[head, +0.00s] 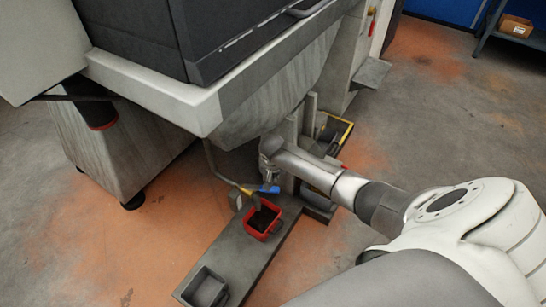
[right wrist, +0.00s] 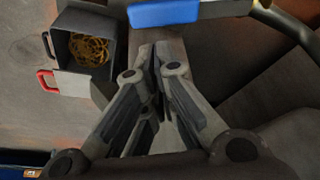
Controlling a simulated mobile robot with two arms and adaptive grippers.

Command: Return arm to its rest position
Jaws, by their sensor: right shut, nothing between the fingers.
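My right arm reaches in from the right in the head view. Its gripper (head: 268,175) points down over the narrow bench (head: 238,248), close to a blue-handled item (head: 268,189). In the right wrist view the fingers (right wrist: 155,62) are closed together with nothing between them. The blue handle (right wrist: 185,12) shows just beyond the fingertips; whether they touch cannot be told. My left gripper is in neither view.
A red bin (head: 274,231) with dark contents and a dark bin (head: 190,291) stand on the bench. A yellow-edged dark tray (head: 348,133) lies behind the arm. The large grey machine (head: 205,110) overhangs at left. A dark container (right wrist: 107,60) holds a yellow coil.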

